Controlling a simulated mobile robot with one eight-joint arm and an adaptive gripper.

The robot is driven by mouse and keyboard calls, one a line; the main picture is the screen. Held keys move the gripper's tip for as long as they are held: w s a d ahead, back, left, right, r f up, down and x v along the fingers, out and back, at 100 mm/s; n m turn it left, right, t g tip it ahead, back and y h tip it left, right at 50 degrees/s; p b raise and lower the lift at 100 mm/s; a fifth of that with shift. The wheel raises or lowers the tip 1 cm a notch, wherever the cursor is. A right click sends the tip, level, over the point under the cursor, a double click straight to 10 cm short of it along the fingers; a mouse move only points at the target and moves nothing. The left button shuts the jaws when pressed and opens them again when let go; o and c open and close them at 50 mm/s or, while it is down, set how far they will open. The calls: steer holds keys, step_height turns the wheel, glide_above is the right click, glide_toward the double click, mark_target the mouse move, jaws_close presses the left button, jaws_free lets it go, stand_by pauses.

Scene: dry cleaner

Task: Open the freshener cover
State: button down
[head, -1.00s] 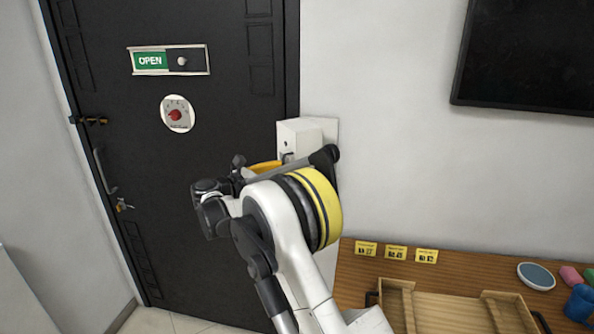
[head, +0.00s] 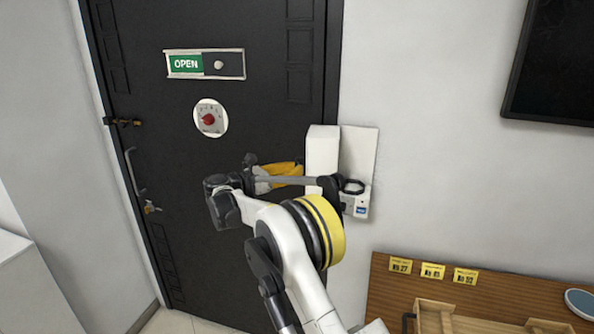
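The freshener is a white unit on the wall just right of the black door. Its white box-shaped cover (head: 322,152) stands out to the left of the flat back plate (head: 360,150), so it looks swung open. The lower part of the unit (head: 357,207), with a dark ring and a small blue label, is exposed. My gripper (head: 290,170), with a yellow part, is at the cover's left side. Its fingertips are hidden behind the cover and my arm, so I cannot tell whether they touch it or are open or shut.
The black door (head: 265,115) carries an OPEN sign (head: 205,64), a round dial (head: 210,118) and a handle (head: 132,172). A wooden counter (head: 385,290) with yellow tags and a wooden tray (head: 470,322) is at lower right. A dark screen (head: 555,65) hangs at upper right.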

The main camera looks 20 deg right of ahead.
stand_by(0.3)
steer(key=c, duration=1.6)
jaws_free()
steer(key=shift+a, duration=0.1)
steer(key=shift+o, duration=0.2)
steer(key=v, duration=1.2)
